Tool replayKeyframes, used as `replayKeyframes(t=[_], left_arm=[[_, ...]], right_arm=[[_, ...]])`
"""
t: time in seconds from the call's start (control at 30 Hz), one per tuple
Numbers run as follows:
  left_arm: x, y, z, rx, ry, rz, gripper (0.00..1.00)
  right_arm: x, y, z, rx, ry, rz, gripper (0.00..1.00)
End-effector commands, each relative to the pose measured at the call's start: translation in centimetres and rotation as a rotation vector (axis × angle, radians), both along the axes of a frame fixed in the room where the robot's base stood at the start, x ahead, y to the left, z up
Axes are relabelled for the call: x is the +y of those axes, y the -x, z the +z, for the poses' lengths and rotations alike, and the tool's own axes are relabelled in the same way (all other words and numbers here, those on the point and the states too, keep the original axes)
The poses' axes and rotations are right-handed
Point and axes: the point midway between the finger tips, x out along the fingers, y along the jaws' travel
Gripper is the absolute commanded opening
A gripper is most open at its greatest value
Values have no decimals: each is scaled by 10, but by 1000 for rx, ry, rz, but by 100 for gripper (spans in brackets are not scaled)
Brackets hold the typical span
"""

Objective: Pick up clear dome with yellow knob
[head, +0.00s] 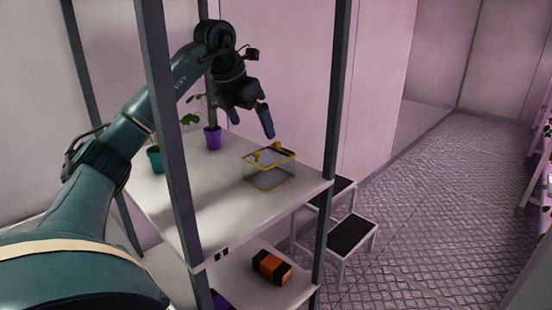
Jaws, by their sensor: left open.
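The clear dome (268,177) is a box-shaped transparent cover with yellow edges. It sits on the white upper shelf of the rack, near the right end. Its yellow knob (254,158) shows at the top. My left gripper (251,129) is open and empty, pointing down above and slightly left of the dome, apart from it. I cannot make out anything under the dome. My right gripper is not in view.
A purple pot (212,138) with a plant and a teal pot (155,160) stand on the upper shelf (205,205) left of the dome. Dark rack posts (335,100) flank the shelf. An orange and black item (271,267) lies on the lower shelf. A step stool (352,234) stands beyond.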

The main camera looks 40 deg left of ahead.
Motion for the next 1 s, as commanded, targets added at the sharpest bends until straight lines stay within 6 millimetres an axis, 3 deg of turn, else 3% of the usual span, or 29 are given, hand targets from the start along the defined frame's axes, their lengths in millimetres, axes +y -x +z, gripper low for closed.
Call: replayKeyframes(t=[0.4,0.63,1.0], left_arm=[[-3,-26,-63,-1,2,-3,100],[-5,-33,-78,-1,4,-4,100],[-8,-52,-118,-3,2,-3,100]], right_arm=[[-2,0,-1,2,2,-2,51],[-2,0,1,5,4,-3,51],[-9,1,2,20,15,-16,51]])
